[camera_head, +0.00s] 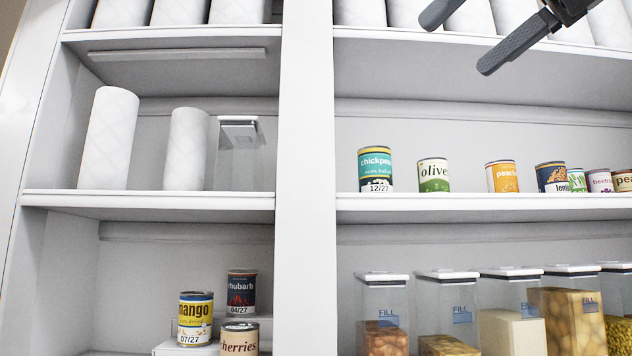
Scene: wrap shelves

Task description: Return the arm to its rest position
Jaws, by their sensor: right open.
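My right gripper (478,42) comes in at the top right, in front of the upper right shelf. Its two dark grey fingers are spread apart with nothing between them. It is clear of the cans and rolls, as far as this view shows. The rest of the right arm is cut off by the top edge. My left gripper is not in view.
White shelves fill the view, split by an upright panel (305,180). Paper rolls (108,138) stand at left and along the top. Cans, including chickpeas (375,170) and olives (433,176), line the right middle shelf. Clear containers (384,315) and mango (195,318) stand below.

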